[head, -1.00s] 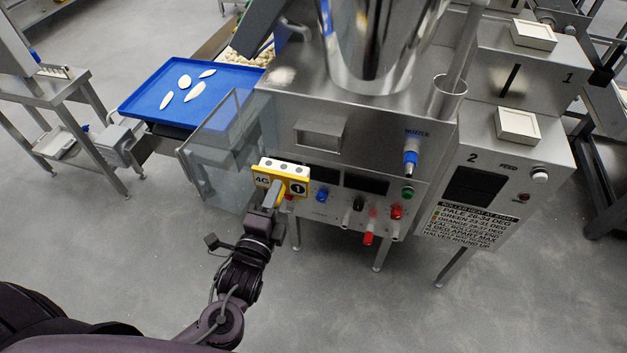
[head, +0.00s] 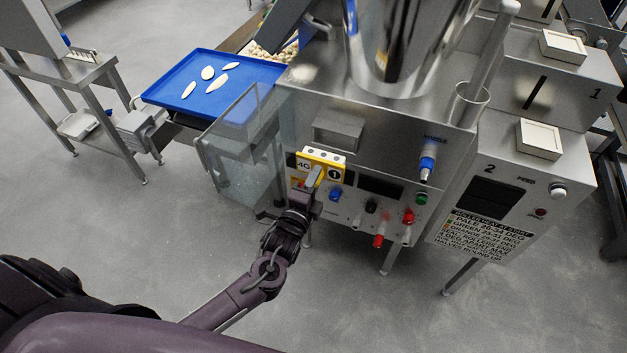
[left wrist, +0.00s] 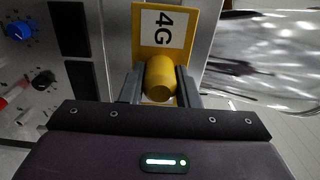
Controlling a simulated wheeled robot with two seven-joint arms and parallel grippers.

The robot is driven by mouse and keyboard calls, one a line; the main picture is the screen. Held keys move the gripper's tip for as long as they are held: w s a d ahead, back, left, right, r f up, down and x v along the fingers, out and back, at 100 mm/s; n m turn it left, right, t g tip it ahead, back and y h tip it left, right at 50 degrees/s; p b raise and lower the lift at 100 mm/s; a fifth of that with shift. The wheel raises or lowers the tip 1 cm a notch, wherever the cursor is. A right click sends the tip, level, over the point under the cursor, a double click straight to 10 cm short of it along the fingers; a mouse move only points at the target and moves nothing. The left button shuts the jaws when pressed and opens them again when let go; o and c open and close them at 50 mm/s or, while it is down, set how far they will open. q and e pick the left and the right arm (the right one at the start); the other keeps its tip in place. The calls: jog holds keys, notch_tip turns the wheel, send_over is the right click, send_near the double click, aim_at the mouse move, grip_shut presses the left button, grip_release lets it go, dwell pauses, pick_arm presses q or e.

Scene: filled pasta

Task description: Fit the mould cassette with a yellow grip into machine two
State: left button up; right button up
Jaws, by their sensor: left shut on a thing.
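The mould cassette (head: 334,173) has a yellow front plate marked 4G and 1, with a pale top that shows several dark holes. My left gripper (head: 312,184) is shut on its yellow grip, which shows as a round knob in the left wrist view (left wrist: 160,78). The cassette is held upright in front of machine two (head: 385,155), just below a rectangular recess (head: 338,134) in its steel front. Whether it touches the machine I cannot tell. The gripper hides part of the plate. My right gripper is not in view.
An open clear guard door (head: 240,150) stands just left of the cassette. Knobs and red handles (head: 379,241) stick out of the panel to the right. A blue tray (head: 215,92) with pale pieces lies at the back left. The floor in front is clear.

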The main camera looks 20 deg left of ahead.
aim_at(322, 164)
pick_arm(q)
jog(key=shift+w+b, duration=0.85)
jog(key=shift+w, duration=1.45)
jog(key=shift+w+d, duration=0.1)
jog(key=shift+w, duration=0.2)
jog(key=shift+r, duration=0.1)
jog(key=shift+p, duration=0.4)
jog(key=shift+w+b, duration=0.3)
jog(key=shift+w, duration=0.25)
jog(key=shift+w+b, duration=0.8)
jog(key=shift+w, duration=0.85)
